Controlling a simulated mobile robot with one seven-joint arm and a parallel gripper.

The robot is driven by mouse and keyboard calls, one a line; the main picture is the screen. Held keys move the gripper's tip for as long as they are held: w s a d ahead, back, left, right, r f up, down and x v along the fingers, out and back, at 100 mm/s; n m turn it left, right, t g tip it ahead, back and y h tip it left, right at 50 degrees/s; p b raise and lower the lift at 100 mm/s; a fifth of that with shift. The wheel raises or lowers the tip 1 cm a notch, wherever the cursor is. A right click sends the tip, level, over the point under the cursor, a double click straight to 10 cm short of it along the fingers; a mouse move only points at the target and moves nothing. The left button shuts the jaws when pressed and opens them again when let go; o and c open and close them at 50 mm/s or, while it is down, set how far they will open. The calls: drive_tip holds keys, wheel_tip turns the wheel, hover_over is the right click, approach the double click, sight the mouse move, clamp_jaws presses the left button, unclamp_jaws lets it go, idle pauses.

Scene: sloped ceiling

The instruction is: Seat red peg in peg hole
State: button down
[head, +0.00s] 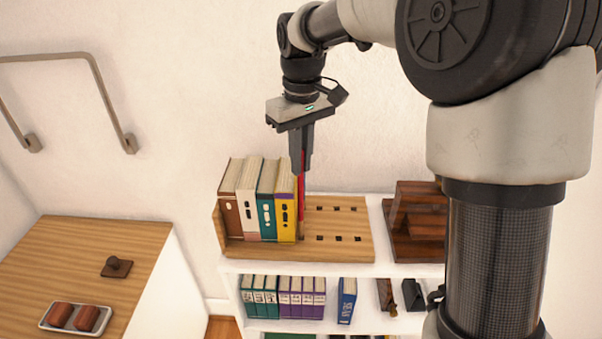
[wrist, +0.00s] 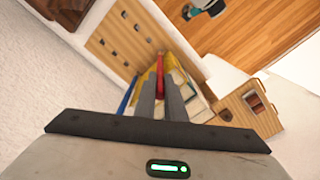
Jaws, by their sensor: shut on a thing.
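My gripper (head: 301,170) is shut on a red peg (head: 302,192) and points straight down over the top shelf. The peg hangs upright just right of the yellow book on the wooden peg board (head: 350,225). The board has two rows of small dark square holes to the right of the peg. In the wrist view the red peg (wrist: 160,65) sticks out beyond the fingertips (wrist: 160,88), close beside the books. Its lower end is small in view, and I cannot tell whether it is in a hole.
Several upright books (head: 255,200) stand tightly on the board's left part. A dark wooden stand (head: 418,220) is at the right of the top shelf. Lower shelves hold more books. A wooden table (head: 75,265) at left holds a tray (head: 75,318). The board's right part is clear.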

sight(301, 197)
drive_tip(key=shift+f, duration=1.95)
drive_tip(key=c, duration=1.8)
unclamp_jaws()
drive_tip(key=shift+c, duration=0.2)
